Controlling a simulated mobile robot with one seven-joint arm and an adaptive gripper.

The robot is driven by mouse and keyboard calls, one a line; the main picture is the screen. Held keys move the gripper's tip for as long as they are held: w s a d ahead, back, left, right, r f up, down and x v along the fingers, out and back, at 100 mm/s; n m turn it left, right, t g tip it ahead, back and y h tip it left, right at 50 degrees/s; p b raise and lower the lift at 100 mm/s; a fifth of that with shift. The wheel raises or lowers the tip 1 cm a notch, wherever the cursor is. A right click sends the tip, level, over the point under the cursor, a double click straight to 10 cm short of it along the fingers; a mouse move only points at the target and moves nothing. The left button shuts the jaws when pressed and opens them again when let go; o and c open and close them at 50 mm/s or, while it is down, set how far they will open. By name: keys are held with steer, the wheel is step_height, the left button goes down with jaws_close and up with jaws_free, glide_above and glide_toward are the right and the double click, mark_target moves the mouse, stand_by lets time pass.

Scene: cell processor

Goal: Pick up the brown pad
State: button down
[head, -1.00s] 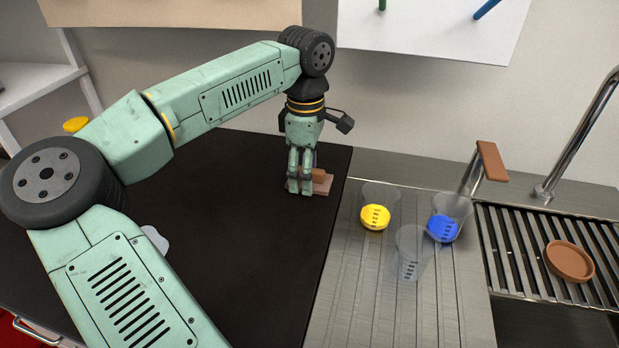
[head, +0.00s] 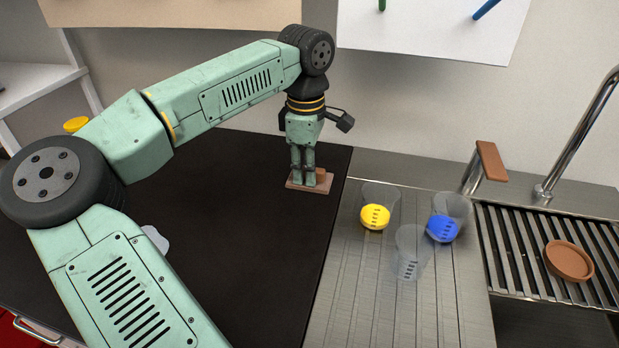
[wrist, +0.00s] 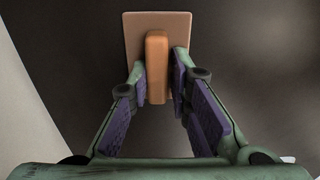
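The brown pad is a flat tan-brown plate (head: 331,178) with an upright reddish-brown block-like grip (wrist: 157,68) on top. It lies on the dark worktop (head: 220,220) near its right edge. In the wrist view its plate (wrist: 135,25) is at the top middle. My gripper (wrist: 158,75) points down over it, with its two fingers on either side of the grip. The left finger is very near the grip; a small gap shows on the right. In the head view my gripper (head: 303,184) hides part of the pad. Contact cannot be made out.
A round brown dish (head: 569,261) sits on the sink rack. The worktop's middle is clear.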

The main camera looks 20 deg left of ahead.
steer(key=shift+s+f, duration=0.2)
steer(key=shift+f, duration=0.1)
stand_by(0.4)
steer(key=shift+w+r+b, duration=0.1)
steer(key=shift+r+b, duration=0.2)
steer(key=shift+r, duration=0.1)
steer(key=r, duration=0.1)
steer(key=s+r+b, duration=0.1)
steer(key=shift+a+r, duration=0.1)
steer(key=shift+r, duration=0.25)
steer(key=s+b, duration=0.1)
steer(key=s, duration=0.4)
steer(key=s+r+b, duration=0.1)
steer(key=s+b, duration=0.1)
steer(key=s, duration=0.3)
steer(key=s+b, duration=0.1)
steer(key=s, duration=0.4)
steer(key=shift+a+r+b, duration=0.15)
steer(key=shift+r+b, duration=0.15)
steer(key=shift+r, duration=0.1)
steer(key=c, duration=2.2)
jaws_free()
steer(key=shift+w, duration=0.1)
jaws_close()
